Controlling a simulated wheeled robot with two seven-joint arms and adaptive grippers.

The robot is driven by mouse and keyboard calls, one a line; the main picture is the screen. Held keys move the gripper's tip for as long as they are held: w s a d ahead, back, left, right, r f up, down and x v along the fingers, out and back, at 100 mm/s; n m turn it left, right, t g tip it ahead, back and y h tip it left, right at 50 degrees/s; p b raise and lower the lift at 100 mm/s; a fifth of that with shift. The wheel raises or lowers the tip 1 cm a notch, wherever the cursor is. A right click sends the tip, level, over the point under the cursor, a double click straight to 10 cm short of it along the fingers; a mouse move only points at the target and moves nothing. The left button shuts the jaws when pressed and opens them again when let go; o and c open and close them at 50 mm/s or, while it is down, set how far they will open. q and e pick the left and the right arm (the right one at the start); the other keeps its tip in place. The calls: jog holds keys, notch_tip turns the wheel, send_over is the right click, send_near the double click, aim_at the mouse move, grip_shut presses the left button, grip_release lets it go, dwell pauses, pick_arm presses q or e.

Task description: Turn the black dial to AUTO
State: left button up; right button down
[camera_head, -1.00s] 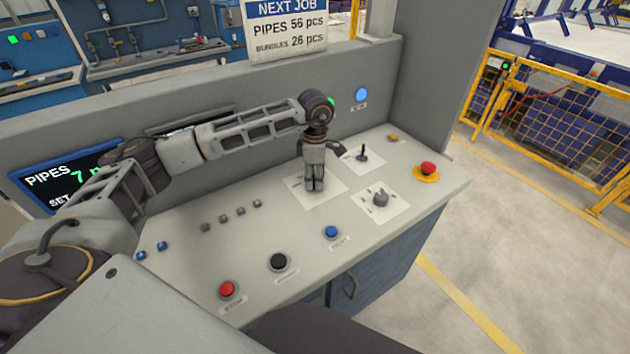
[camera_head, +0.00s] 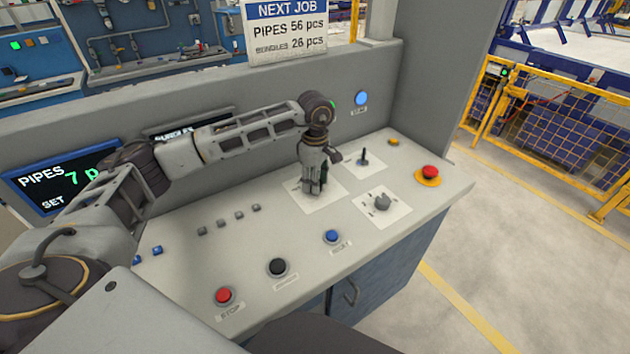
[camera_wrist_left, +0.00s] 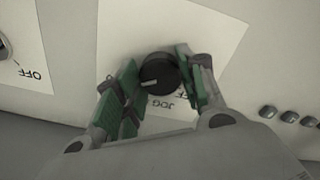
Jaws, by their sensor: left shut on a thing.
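The black dial (camera_wrist_left: 158,75) sits on a white label plate (camera_wrist_left: 119,32) on the console and shows in the left wrist view. A pale pointer line on its face points towards the left of that view. The word JOG (camera_wrist_left: 160,104) is printed below the dial; other lettering beside it is partly covered by a finger. AUTO cannot be read. My left gripper (camera_wrist_left: 156,82) has its green-padded fingers on both sides of the dial and is shut on it. In the head view the left gripper (camera_head: 314,188) points down at the plate and hides the dial. My right gripper is out of view.
A grey selector (camera_head: 381,202) and a small lever (camera_head: 364,157) stand right of the gripper. A red emergency button (camera_head: 430,172) is at the right end. Blue (camera_head: 332,236), black (camera_head: 278,267) and red (camera_head: 223,295) buttons line the front edge. A panel wall (camera_head: 380,80) rises behind.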

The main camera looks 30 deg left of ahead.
pick_arm(q)
jog(key=o, duration=1)
jog(key=shift+r, duration=6.05)
jog(key=shift+f, duration=0.1)
